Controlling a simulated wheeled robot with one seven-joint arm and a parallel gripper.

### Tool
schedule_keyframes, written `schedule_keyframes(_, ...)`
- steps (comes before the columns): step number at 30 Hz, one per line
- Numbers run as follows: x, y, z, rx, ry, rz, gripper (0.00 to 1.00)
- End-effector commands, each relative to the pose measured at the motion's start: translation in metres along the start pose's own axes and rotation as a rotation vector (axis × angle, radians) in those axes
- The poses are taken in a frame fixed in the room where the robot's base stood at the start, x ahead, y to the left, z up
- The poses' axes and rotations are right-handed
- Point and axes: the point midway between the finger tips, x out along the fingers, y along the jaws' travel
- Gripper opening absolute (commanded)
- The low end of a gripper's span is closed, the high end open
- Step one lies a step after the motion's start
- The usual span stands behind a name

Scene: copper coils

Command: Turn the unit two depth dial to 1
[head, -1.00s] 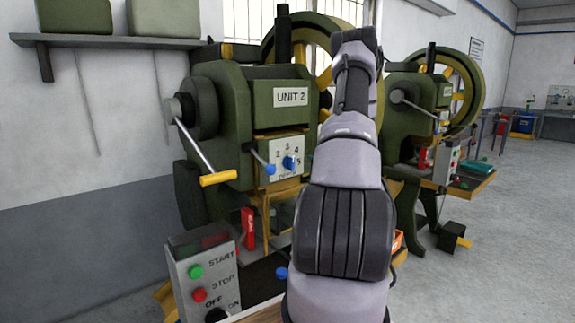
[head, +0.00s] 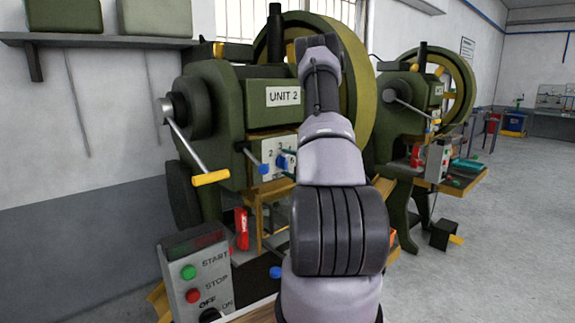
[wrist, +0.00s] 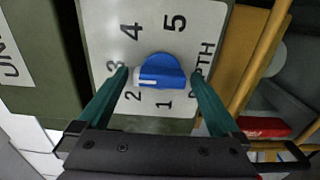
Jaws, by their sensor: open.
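The unit two depth dial is a blue knob (wrist: 162,72) on a pale plate (wrist: 106,22) with numbers around it. In the wrist view its white mark points left, between the 2 and the 3. The 1 is printed just below the knob. My gripper (wrist: 160,76) is open, with one teal finger on each side of the knob. Gaps show between the fingers and the knob. In the head view the dial (head: 281,162) is partly covered by my arm and a teal finger, under the UNIT 2 label (head: 284,96).
A lever with a blue knob (head: 263,169) sticks out left of the dial plate. A yellow-handled crank (head: 211,177) is further left. A control box (head: 196,272) stands in front at lower left. A second green press (head: 405,95) stands to the right.

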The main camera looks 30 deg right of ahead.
Motion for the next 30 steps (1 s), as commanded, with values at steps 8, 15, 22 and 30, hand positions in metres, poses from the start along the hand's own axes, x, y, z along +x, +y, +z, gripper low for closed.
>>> schedule_keyframes(8, -0.0002, 0.0001, -0.0002, 0.000, 0.000, 0.000, 0.23)
schedule_keyframes(15, -0.0003, 0.0000, -0.0004, -0.023, 0.001, 0.000, 0.23)
schedule_keyframes(22, -0.0003, -0.0003, -0.0009, -0.132, 0.001, -0.001, 0.23)
schedule_keyframes(30, -0.0006, -0.0005, -0.0009, -0.364, 0.001, -0.001, 0.23)
